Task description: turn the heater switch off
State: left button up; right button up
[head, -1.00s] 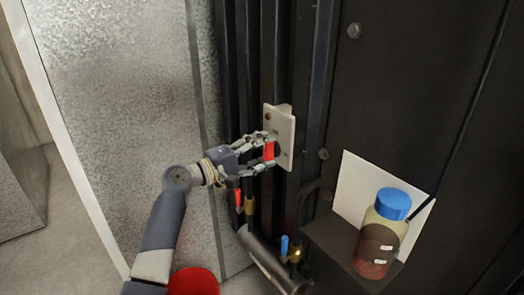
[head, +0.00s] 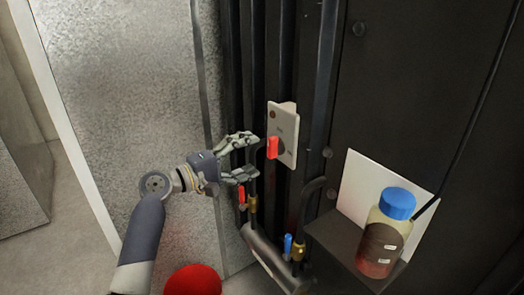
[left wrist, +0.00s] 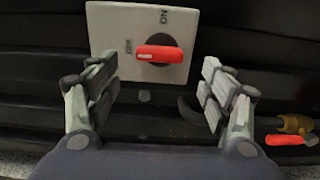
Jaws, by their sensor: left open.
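The heater switch is a pale plate (head: 284,132) with a red handle (head: 273,148), mounted among dark vertical pipes. In the left wrist view the plate (left wrist: 110,28) bears ON at upper right and OFF at left. There the red handle (left wrist: 160,53) lies level, its white-marked end to the left, just below the OFF label. My left gripper (head: 252,157) is open and empty, just left of the handle and apart from it. In the left wrist view its fingers (left wrist: 160,85) stand wide apart, below and to either side of the handle. My right gripper is not in view.
Small red (head: 241,197) and blue (head: 288,245) valve levers sit below the switch. A blue-capped bottle (head: 387,235) stands on a bracket at lower right. A red round object (head: 194,281) is at the bottom. A grey metal panel (head: 120,90) stands at left.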

pick_arm(q)
jog(key=v, duration=0.6)
jog(key=shift+s, duration=0.1)
jog(key=a+f+n+y, duration=0.1)
jog(key=a+f+y, duration=0.15)
jog(key=f, duration=1.15)
jog(key=a+f+n+y, duration=0.15)
jog(key=f+y, duration=0.25)
jog(key=f, duration=1)
jog(key=s+a+f+m+g+y, duration=0.1)
jog(key=s+a+f+g+y, duration=0.1)
jog(key=s+f, duration=0.65)
jog(key=s+a+f+m+g+y, duration=0.1)
jog(key=s+a+f+y, duration=0.15)
jog(key=f, duration=1.15)
jog(key=s+a+f+m+g+y, duration=0.1)
jog(key=s+f, duration=0.6)
jog(key=s, duration=0.8)
jog(key=s+a+f+m+g+y, duration=0.1)
jog(key=s+f+m, duration=0.5)
jog(key=s, duration=0.9)
jog(key=s+a+f+m+g+y, duration=0.1)
jog(key=s+a+f+m+g, duration=0.2)
jog(key=s+f, duration=0.7)
jog(key=s+g, duration=0.1)
jog(key=s, duration=0.4)
jog(key=shift+s+g+y+b, duration=0.3)
jog(key=shift+s, duration=0.05)
